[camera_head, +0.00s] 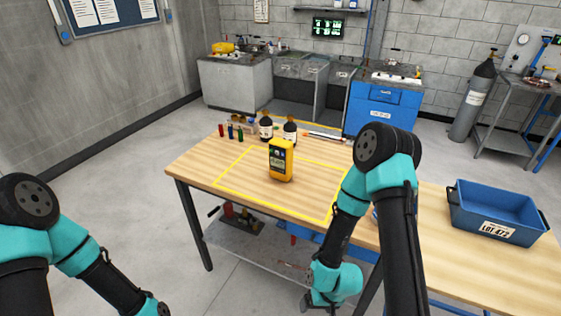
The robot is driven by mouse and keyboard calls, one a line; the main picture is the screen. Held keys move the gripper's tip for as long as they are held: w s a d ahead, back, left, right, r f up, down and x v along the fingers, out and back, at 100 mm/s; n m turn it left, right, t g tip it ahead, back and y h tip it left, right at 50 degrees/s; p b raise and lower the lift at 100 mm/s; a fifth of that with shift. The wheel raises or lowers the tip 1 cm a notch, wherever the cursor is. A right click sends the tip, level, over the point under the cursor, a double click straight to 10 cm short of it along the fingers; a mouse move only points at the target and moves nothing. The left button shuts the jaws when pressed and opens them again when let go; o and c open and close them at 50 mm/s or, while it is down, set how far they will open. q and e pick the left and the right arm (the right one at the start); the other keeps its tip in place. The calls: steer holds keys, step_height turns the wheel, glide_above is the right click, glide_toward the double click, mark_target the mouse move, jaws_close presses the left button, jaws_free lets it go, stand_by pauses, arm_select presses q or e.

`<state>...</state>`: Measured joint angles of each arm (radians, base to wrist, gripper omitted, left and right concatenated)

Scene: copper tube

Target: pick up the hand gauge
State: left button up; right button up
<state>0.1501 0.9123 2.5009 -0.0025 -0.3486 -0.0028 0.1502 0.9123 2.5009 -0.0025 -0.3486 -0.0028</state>
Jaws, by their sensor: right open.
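The hand gauge (281,161) is a yellow handheld device with a dark face and a small display. It stands upright on the wooden table inside a yellow outlined rectangle. My right gripper (316,304) is low in the picture, in front of the table's near edge and well away from the gauge. It is open; its fingers are small, dark and partly cut off by the bottom edge. My left arm (100,268) comes in at the lower left, and its gripper is out of the frame. Nothing touches the gauge.
Two dark bottles (266,128) and several small coloured vials (230,132) stand behind the gauge. A blue bin (497,212) sits at the table's right end. My right arm covers part of the table's middle right. The wood around the gauge is clear.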

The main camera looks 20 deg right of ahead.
arm_select(q)
steer(key=o, duration=1.1)
